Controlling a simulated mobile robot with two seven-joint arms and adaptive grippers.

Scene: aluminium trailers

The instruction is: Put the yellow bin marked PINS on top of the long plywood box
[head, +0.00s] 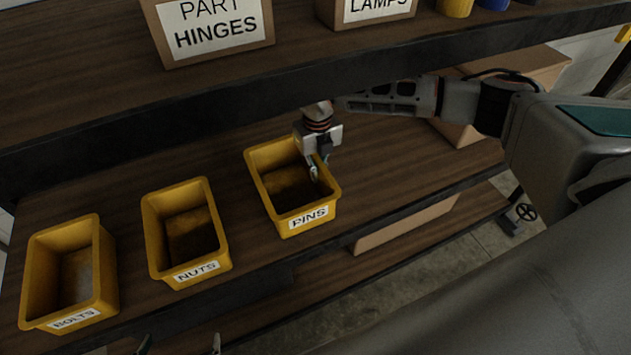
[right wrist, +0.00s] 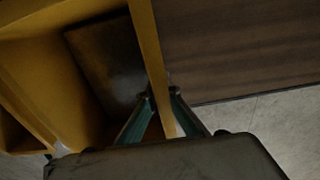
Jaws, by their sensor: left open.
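The yellow bin marked PINS (head: 262,197) stands upright on the middle shelf, the rightmost of three bins. My right gripper (head: 318,172) is at its right wall, one finger inside and one outside. In the right wrist view the two fingertips (right wrist: 161,92) pinch the yellow wall (right wrist: 148,45). A plywood box (head: 530,64) stands right of the bin, partly hidden behind my right arm. Another long plywood box (head: 405,222) shows below the shelf edge. I cannot tell which is the long one meant. My left gripper (head: 181,344) shows only its parted fingertips at the bottom edge, empty.
Yellow bins marked NUTS (head: 154,230) and BOLTS (head: 37,270) stand left of the PINS bin. Bare shelf lies right of the PINS bin.

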